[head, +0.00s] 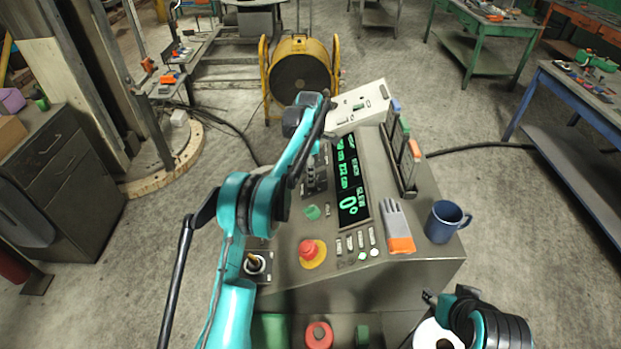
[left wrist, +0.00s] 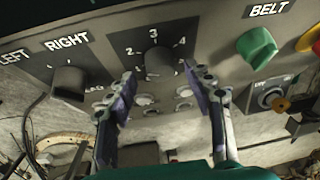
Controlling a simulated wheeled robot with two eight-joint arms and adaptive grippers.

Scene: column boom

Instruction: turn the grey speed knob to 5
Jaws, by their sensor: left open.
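The dark grey speed knob (left wrist: 158,60) sits on the console panel in the left wrist view, with 2, 3 and 4 printed around its upper side. Its pointer is too unclear to read. My left gripper (left wrist: 160,75) is open, one finger on each side of the knob and in front of it. I cannot tell whether either finger touches it. In the head view my left arm reaches over the console (head: 345,285) and covers much of the knob area. My right gripper (head: 445,303) is at the lower right, partly seen, off the console's front corner.
A LEFT/RIGHT selector (left wrist: 70,82) is left of the knob; a green BELT knob (left wrist: 257,46) is right of it. A red stop button (head: 308,249), display (head: 350,180), glove (head: 397,225) and blue mug (head: 444,222) are on the console.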

